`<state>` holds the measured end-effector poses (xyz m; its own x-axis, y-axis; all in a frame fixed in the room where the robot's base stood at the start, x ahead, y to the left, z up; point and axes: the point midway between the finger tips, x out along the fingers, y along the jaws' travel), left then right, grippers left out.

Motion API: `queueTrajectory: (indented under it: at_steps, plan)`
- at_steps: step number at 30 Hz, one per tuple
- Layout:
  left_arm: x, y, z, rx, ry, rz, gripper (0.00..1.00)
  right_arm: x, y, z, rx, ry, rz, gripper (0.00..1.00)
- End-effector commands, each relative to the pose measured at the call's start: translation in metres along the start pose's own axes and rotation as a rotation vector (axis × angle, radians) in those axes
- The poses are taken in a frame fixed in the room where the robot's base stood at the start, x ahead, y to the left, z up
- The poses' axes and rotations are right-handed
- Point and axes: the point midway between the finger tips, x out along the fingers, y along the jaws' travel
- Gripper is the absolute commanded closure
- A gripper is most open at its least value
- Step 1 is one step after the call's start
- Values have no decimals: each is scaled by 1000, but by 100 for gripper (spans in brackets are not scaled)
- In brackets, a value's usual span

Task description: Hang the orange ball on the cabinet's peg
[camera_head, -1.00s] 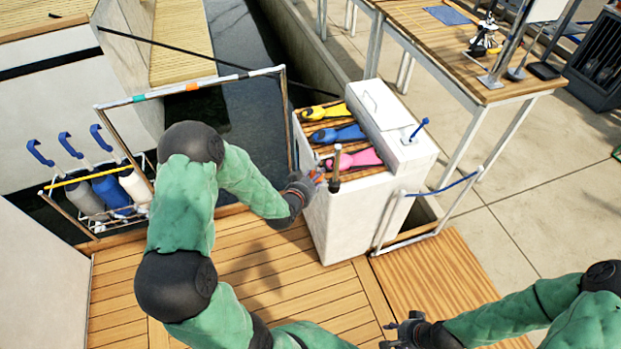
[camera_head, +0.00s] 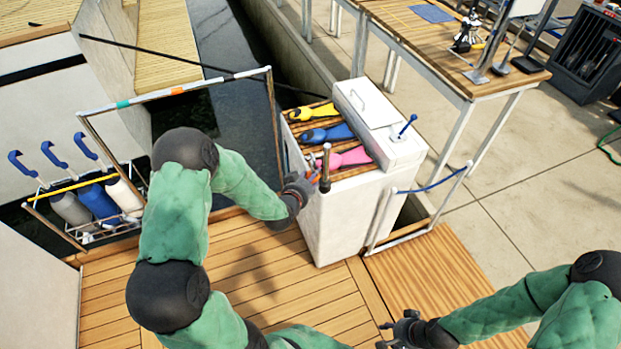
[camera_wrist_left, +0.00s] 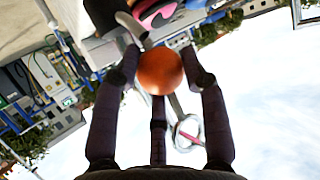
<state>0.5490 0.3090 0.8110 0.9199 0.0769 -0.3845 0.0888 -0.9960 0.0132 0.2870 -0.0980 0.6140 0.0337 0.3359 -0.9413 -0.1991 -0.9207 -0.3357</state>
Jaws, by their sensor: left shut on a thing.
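The orange ball (camera_wrist_left: 160,71) sits between the fingers of my left gripper (camera_wrist_left: 163,75) in the left wrist view. In the head view my left gripper (camera_head: 312,183) is at the left front edge of the white cabinet (camera_head: 345,218), and its hand mostly hides the ball. The cabinet's upright peg (camera_head: 326,160) stands close beside the fingertips. A dark metal cylinder beside the ball in the wrist view looks like this peg. I cannot tell whether ball and peg touch. My right gripper (camera_head: 385,333) is open and empty, low over the deck.
Yellow (camera_head: 305,113), blue (camera_head: 328,134) and pink (camera_head: 345,158) items lie on the cabinet's slatted top. A blue-handled lever (camera_head: 404,130) stands on its right side. A wooden table (camera_head: 440,50) stands behind.

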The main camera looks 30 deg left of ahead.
Motion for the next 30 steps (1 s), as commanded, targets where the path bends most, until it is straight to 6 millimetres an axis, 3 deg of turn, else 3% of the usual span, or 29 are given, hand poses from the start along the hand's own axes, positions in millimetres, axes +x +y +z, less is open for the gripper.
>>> queueTrajectory:
  at_steps: [7, 8, 10, 11, 23, 30]
  plan:
    - [0, 0, 0, 0, 1, 0, 91, 0, 0, 0, 0, 0, 0, 60]
    - [0, 0, 0, 0, 1, 0, 51, 0, 0, 0, 0, 0, 0, 60]
    - [0, 0, 0, 0, 1, 0, 31, 0, 0, 0, 0, 0, 0, 60]
    - [0, 0, 0, 0, 1, 0, 29, 0, 0, 0, 0, 0, 0, 60]
    - [-3, 0, 0, 0, 0, 0, 29, 0, 0, 0, 0, 0, 0, 60]
    - [-32, 0, 0, 0, 0, 0, 29, 0, 0, 0, 0, 0, 0, 60]
